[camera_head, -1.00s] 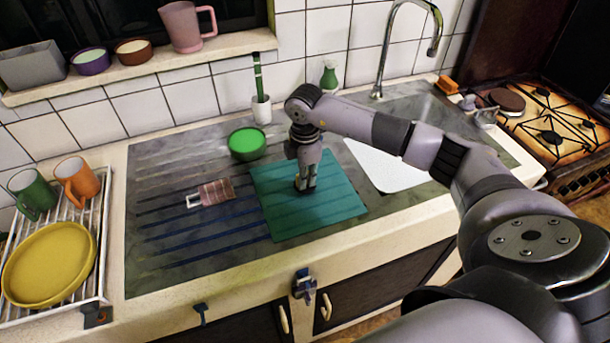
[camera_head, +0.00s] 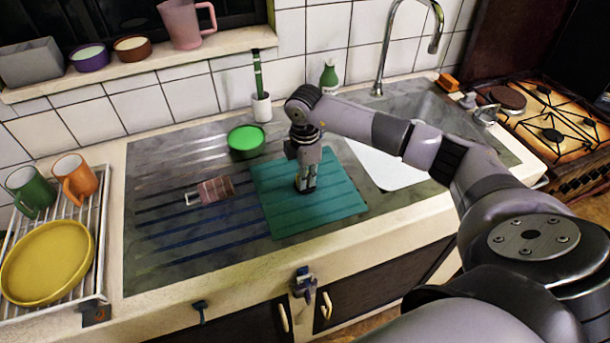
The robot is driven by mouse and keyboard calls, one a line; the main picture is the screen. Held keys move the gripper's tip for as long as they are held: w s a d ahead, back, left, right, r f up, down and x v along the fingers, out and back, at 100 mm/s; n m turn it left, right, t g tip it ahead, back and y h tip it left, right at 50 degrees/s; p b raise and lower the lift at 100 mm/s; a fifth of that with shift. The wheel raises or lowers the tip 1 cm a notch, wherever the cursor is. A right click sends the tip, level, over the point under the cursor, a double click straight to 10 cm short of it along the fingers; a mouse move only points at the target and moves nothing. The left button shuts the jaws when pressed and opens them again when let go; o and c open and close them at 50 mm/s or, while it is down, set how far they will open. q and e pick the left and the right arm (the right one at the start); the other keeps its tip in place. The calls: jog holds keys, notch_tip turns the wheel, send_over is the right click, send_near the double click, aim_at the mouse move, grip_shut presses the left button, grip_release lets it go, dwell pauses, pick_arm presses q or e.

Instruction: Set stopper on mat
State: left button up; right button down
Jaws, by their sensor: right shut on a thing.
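The teal mat (camera_head: 333,212) lies flat on the drainer, left of the white basin part of the sink. My right gripper (camera_head: 305,188) points down over the upper middle of the mat, its fingertips at or just above the mat's surface. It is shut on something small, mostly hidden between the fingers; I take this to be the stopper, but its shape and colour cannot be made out. Whether it touches the mat cannot be told. My left gripper is not in view.
A green bowl (camera_head: 246,140) and a pinkish mug-like item (camera_head: 215,190) sit left of the mat. A white pot with a green brush (camera_head: 261,105) and a green bottle (camera_head: 329,77) stand behind. The tap (camera_head: 385,50) rises at the back right. A dish rack (camera_head: 85,265) is at left.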

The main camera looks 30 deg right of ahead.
jog(key=shift+f, duration=0.1)
jog(key=c, duration=1.6)
grip_release()
jog(key=shift+o, duration=0.2)
notch_tip(320, 180, up, 12)
